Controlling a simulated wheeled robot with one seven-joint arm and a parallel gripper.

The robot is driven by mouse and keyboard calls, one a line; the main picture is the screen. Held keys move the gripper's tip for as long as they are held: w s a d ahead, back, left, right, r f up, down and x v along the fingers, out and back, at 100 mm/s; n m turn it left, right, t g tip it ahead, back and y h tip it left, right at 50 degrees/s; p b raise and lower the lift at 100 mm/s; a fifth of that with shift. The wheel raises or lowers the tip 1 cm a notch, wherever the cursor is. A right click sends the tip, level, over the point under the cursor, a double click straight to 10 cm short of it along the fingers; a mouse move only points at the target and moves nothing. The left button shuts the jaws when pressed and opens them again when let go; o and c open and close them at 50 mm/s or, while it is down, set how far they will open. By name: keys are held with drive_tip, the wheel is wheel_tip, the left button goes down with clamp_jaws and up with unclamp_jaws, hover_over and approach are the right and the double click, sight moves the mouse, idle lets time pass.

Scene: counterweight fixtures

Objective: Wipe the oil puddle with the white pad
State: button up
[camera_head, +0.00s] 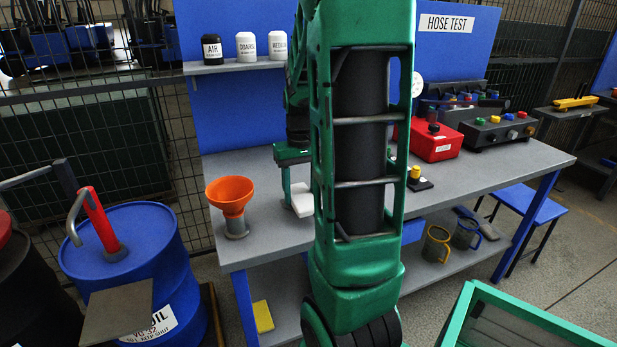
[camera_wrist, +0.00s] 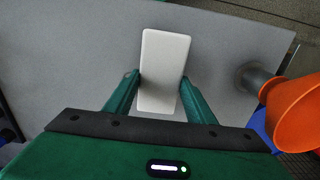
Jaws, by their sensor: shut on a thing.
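The white pad (camera_wrist: 164,68) is a pale rectangular block held between the two green fingers of my gripper (camera_wrist: 161,88) in the wrist view. My gripper is shut on it, above or on the grey bench top (camera_wrist: 85,60); I cannot tell whether the pad touches the surface. In the head view the pad (camera_head: 302,200) shows just left of my arm, low at the bench, beside the gripper (camera_head: 292,180). My arm hides part of the pad and the middle of the bench. No oil puddle is visible in either view.
An orange funnel (camera_head: 230,196) stands left of the pad, near the bench's left end. A red box (camera_head: 437,140), a yellow-topped black item (camera_head: 417,180) and a control box (camera_head: 497,131) stand to the right. A blue drum (camera_head: 135,250) is at left. Bare bench lies around the pad.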

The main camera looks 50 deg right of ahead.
drive_tip(key=shift+r, duration=2.05)
